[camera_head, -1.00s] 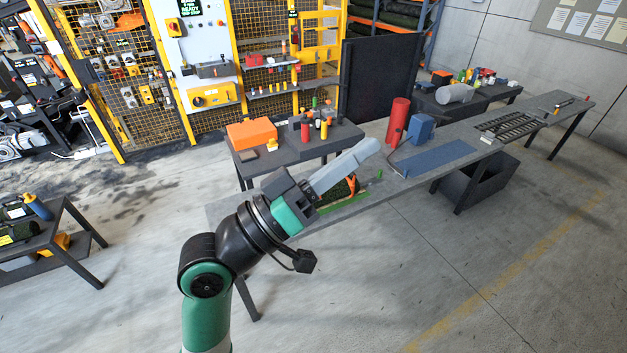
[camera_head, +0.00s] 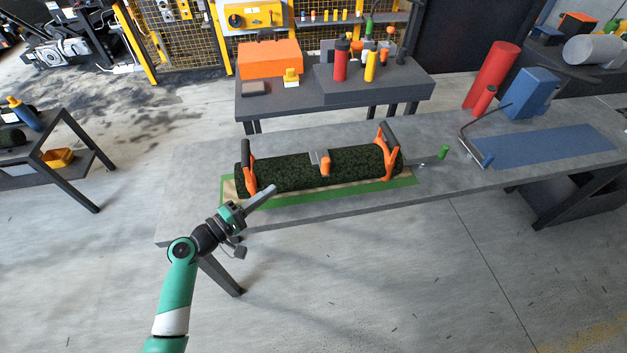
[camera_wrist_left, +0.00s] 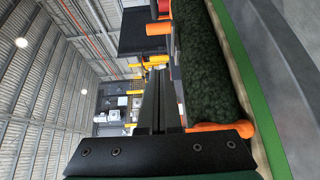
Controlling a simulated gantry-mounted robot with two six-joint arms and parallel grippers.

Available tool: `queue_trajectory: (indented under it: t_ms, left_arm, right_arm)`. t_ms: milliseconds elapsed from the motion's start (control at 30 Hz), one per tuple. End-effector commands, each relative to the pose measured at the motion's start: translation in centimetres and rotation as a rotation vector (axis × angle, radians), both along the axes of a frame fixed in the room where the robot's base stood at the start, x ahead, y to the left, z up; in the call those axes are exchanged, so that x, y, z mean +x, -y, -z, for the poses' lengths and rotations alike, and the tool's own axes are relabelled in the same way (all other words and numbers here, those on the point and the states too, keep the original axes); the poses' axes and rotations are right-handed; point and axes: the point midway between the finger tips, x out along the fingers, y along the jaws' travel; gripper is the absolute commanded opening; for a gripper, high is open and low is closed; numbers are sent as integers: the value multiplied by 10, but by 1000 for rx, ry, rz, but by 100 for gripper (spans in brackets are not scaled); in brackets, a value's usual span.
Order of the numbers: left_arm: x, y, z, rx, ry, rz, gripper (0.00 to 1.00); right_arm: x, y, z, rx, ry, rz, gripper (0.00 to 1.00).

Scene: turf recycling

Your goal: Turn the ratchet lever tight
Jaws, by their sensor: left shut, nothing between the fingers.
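A dark green turf roll (camera_head: 315,170) lies along the grey bench, with an orange clamp with a black handle at its left end (camera_head: 248,170) and another at its right end (camera_head: 388,150). A grey metal buckle with an orange part (camera_head: 323,162) sits at its middle. A green handle (camera_head: 443,152) on a metal rod stands just past the right end. I cannot tell which part is the ratchet lever. My left gripper (camera_head: 266,193) is shut and empty at the roll's front left. In the left wrist view its fingers (camera_wrist_left: 158,105) run beside the turf roll (camera_wrist_left: 207,70). My right gripper is out of view.
The roll rests on a green-edged mat (camera_head: 300,208). A blue mat (camera_head: 550,150), a blue block (camera_head: 527,93) and red cylinders (camera_head: 492,75) are on the right. A dark table (camera_head: 270,103) with an orange box (camera_head: 269,58) stands behind. The bench front is clear.

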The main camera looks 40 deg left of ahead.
Motion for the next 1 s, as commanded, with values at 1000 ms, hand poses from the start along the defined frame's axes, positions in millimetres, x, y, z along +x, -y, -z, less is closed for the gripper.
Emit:
queue_trajectory:
  t_ms: [1000]
  left_arm:
    - [123, 26, 2, 4, 3, -7, 0]
  right_arm:
    - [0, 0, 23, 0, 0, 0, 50]
